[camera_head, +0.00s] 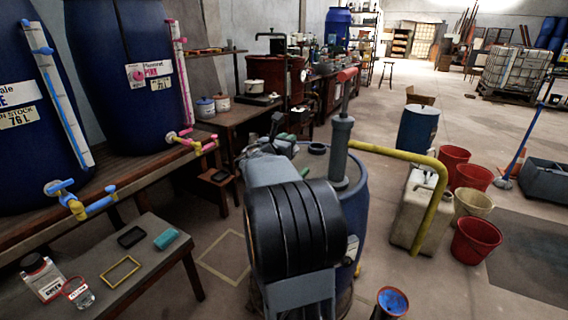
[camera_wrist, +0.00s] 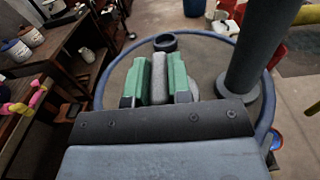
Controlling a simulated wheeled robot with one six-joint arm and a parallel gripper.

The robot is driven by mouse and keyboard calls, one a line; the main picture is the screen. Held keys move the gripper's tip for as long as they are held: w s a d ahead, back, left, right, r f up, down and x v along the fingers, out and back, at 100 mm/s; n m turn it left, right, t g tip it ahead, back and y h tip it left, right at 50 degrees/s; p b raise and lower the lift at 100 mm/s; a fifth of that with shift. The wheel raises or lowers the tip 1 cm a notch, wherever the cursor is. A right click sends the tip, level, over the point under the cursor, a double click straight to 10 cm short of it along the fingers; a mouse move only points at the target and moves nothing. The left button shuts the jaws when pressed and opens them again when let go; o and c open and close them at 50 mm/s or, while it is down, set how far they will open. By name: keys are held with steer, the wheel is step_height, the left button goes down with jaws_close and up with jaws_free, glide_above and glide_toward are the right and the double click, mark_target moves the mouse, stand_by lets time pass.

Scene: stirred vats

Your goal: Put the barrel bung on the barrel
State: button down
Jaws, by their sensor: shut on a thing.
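The blue barrel (camera_head: 352,215) stands in the middle of the head view, partly hidden behind my arm. In the wrist view its rim (camera_wrist: 215,36) curves around a grey-brown top. The collar lies just beyond the fingertips. The bung's underside is hidden, and I cannot tell its height above the top.
A grey pump (camera_head: 341,150) with a yellow pipe (camera_head: 425,158) rises from the barrel, right of my gripper. Red buckets (camera_head: 475,240) and a pale canister (camera_head: 410,215) stand to the right. A bench with vats (camera_head: 125,75) is at left.

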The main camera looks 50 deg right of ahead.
steer(key=shift+w+d+f+b, duration=0.3)
steer(key=shift+w+d+f, duration=0.7)
steer(key=shift+f, duration=0.2)
steer(key=shift+w+d+f+b, duration=0.3)
steer(key=shift+w+d+f, duration=0.6)
steer(key=shift+w+f, duration=0.3)
steer(key=shift+w+d+f+b, duration=0.3)
steer(key=shift+w+d+f, duration=0.7)
steer(key=shift+f, duration=0.25)
steer(key=shift+w+d+f+b, duration=0.1)
steer(key=shift+f+b, duration=0.15)
steer(key=shift+f, duration=0.65)
steer(key=shift+w+d+f+b, duration=0.1)
steer(key=shift+f+b, duration=0.15)
steer(key=shift+f, duration=0.6)
steer(key=shift+f+b, duration=0.3)
steer(key=c, duration=1.1)
jaws_free()
steer(key=shift+o, duration=0.2)
steer(key=shift+r, duration=0.1)
